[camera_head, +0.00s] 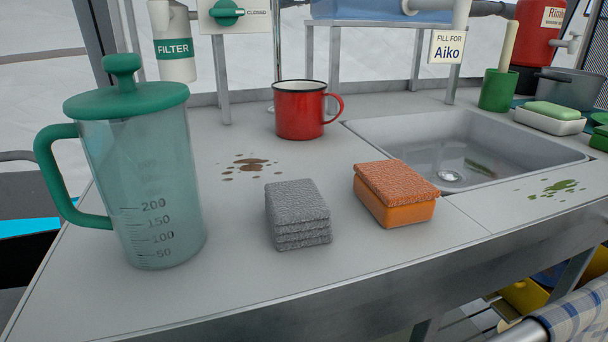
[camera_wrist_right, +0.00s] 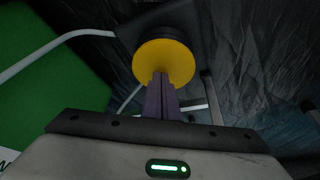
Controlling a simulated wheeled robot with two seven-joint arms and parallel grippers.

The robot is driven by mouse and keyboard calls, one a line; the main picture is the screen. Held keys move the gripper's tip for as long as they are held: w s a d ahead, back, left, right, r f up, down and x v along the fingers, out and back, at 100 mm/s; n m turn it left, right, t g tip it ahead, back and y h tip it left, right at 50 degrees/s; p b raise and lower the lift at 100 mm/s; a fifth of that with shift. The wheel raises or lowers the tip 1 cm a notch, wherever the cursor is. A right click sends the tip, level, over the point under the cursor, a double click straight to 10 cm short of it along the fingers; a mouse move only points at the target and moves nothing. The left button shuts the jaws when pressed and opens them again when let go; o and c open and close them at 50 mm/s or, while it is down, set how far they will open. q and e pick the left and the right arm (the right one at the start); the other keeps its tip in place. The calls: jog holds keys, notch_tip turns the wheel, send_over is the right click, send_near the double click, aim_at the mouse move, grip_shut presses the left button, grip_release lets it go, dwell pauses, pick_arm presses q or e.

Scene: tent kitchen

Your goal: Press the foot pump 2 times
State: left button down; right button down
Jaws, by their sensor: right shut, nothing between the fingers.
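A round yellow pad (camera_wrist_right: 164,57), which looks like the top of the foot pump, shows in the right wrist view, with a dark part behind it. My right gripper (camera_wrist_right: 160,78) is shut and empty. Its purple fingertips point at the pad and overlap its lower edge in the picture. I cannot tell whether they touch it. In the head view a yellow object (camera_head: 522,297) shows partly under the counter at the lower right; I cannot tell if it is the same thing. My left gripper is not in view.
The counter (camera_head: 150,305) carries a measuring jug (camera_head: 155,190), a red mug (camera_head: 300,112), folded grey cloths (camera_head: 297,215) and an orange sponge (camera_head: 398,195) beside the sink (camera_head: 465,140). A checked towel (camera_head: 580,315) hangs at the front right. A thin white bar (camera_wrist_right: 50,50) passes left of the pad.

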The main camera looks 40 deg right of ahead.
jog(key=shift+s+a+r+p, duration=0.2)
jog(key=shift+a+r+p, duration=0.05)
jog(key=shift+r+p, duration=0.5)
jog(key=shift+s+a+r+p, duration=0.2)
jog(key=shift+r+p, duration=0.5)
jog(key=shift+p, duration=0.05)
jog(key=shift+w+r+p, duration=0.1)
jog(key=shift+r+p, duration=1)
jog(key=shift+r, duration=0.05)
jog(key=shift+w, duration=0.1)
jog(key=shift+r, duration=0.1)
notch_tip(320, 180, up, 6)
jog(key=p, duration=0.5)
jog(key=shift+d+p, duration=0.15)
jog(key=shift+p, duration=0.15)
jog(key=shift+d, duration=0.15)
jog(key=shift+f, duration=0.2)
